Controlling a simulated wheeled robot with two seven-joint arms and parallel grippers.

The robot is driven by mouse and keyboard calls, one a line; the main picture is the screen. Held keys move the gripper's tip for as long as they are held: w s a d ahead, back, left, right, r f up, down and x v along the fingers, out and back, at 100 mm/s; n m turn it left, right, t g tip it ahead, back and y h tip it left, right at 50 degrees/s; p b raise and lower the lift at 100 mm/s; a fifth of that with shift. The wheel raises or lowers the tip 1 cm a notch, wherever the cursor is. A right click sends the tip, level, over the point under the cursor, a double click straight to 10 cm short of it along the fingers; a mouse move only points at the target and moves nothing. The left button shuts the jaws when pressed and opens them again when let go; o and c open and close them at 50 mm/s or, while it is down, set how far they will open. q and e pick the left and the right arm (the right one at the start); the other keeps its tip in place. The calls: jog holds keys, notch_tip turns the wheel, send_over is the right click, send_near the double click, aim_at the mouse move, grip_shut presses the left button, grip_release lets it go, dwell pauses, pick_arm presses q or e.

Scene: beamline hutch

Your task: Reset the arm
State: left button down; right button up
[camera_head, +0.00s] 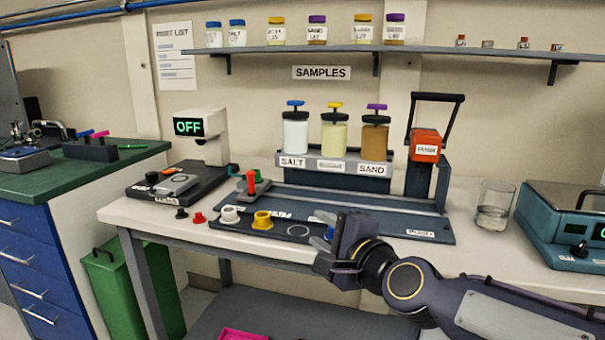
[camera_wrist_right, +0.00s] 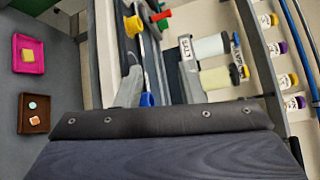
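My right arm comes in from the lower right in the head view. Its gripper (camera_head: 327,224) is over the front edge of the bench, by the dark tray strip (camera_head: 285,231). My left gripper is not in view.
White (camera_head: 229,214) and yellow (camera_head: 262,220) cups stand on the strip. Jars of salt (camera_head: 295,132) and sand (camera_head: 375,138) sit in a rack behind. A glass beaker (camera_head: 493,212) and teal device (camera_head: 565,222) are at right. A pink tray (camera_wrist_right: 28,55) lies lower down.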

jog(key=s+d+f+n+g+h, duration=0.1)
jog(key=s+d+f+n+g, duration=0.25)
jog(key=s+d+f, duration=0.45)
jog(key=s+d+f+n+g+h, duration=0.25)
jog(key=s+f+n, duration=0.3)
jog(key=s, duration=0.35)
jog(key=s+d+f+n+g+h, duration=0.1)
jog(key=s+d+f+n+g, duration=0.25)
jog(key=s+d+f, duration=0.4)
notch_tip(320, 180, up, 23)
jog(key=s+a+n+p, duration=0.1)
jog(key=s+p, duration=0.2)
jog(key=p, duration=2.1)
jog(key=shift+t, duration=0.25)
